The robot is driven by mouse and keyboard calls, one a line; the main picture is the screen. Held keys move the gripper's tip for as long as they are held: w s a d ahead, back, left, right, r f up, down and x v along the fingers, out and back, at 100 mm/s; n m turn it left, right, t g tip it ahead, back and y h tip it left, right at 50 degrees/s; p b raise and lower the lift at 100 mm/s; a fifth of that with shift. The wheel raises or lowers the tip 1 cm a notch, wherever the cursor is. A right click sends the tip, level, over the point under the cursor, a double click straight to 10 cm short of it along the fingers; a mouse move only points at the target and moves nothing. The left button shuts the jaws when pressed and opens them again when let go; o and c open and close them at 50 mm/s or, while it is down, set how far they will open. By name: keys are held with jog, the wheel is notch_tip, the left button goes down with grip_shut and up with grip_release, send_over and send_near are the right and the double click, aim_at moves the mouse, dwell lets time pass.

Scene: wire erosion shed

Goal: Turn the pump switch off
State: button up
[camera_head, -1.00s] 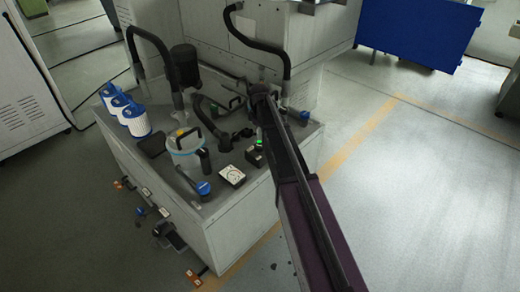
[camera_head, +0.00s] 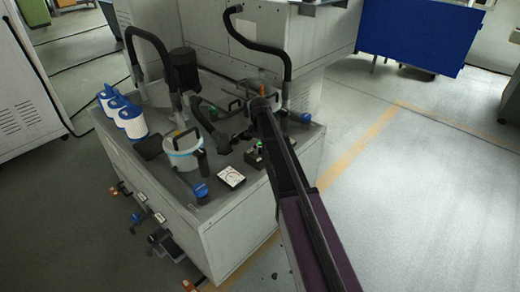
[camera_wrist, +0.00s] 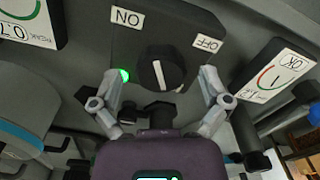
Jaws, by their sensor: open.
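The pump switch is a dark box with a round black knob (camera_wrist: 160,68), seen close in the wrist view. A white line runs across the knob, nearly up and down in the picture and slightly slanted. An upside-down ON label (camera_wrist: 128,17) lies at upper left and an OFF label (camera_wrist: 207,43) at upper right. A green lamp (camera_wrist: 124,75) glows beside the knob. My gripper (camera_wrist: 160,76) is open, one finger on each side of the knob; I cannot tell whether they touch it. In the head view the switch box (camera_head: 253,158) shows small, partly behind my arm.
Floor at right is clear.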

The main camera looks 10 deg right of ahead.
dwell(0.3)
jog(key=c, duration=1.1)
jog(key=shift+c, duration=0.2)
jog(key=shift+m, duration=0.4)
jog(key=m, duration=1.1)
